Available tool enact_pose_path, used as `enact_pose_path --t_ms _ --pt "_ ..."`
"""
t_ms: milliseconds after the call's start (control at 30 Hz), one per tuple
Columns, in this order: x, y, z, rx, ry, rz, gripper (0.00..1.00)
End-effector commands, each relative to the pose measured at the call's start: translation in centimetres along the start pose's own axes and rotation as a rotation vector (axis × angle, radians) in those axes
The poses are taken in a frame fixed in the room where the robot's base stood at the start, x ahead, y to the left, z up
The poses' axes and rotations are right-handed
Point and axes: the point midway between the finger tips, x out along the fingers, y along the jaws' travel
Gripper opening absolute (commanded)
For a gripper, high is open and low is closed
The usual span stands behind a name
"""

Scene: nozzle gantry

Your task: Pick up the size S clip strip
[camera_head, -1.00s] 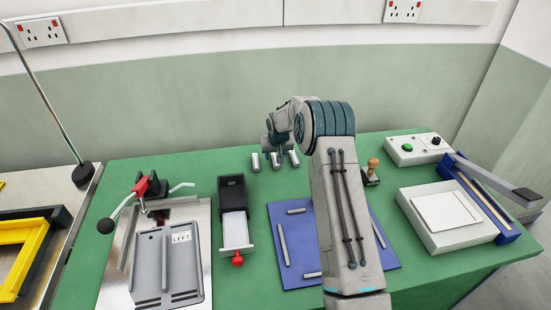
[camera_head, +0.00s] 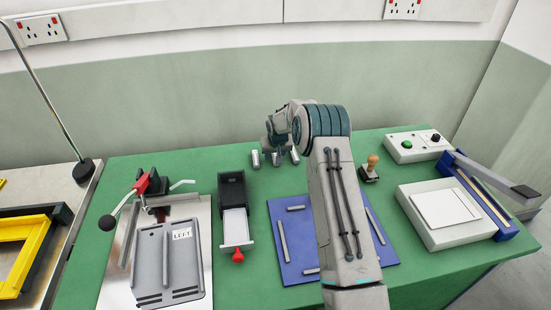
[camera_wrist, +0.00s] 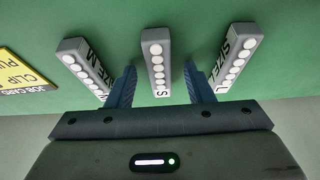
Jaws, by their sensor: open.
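In the wrist view the size S clip strip (camera_wrist: 155,52) is a grey bar with a row of white dots and an S label. It lies in the middle of the picture on the green surface. My gripper (camera_wrist: 160,70) is open, with one dark blue finger on each side of this strip and a gap on both sides. I cannot tell how far the fingertips are above the surface. The size M strip (camera_wrist: 82,62) is to the left and the size L strip (camera_wrist: 234,60) to the right.
A yellow job card (camera_wrist: 22,72) is at the wrist view's left edge. A blue mat (camera_head: 300,235) with grey bars, a black holder (camera_head: 232,188), a stamp (camera_head: 371,168) and a white box (camera_head: 440,228) share the bench.

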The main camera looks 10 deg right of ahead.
Motion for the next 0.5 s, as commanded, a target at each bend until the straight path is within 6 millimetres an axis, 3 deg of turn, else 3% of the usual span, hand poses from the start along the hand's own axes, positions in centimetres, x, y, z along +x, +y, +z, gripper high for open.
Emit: enact_pose_path --t_ms 133,300,500 --pt "0.11 0.00 0.05 0.000 0.000 0.000 0.45" --pt "0.08 0.01 0.05 0.000 0.000 0.000 0.00" --pt "0.07 0.01 0.04 0.000 0.000 0.000 0.00"
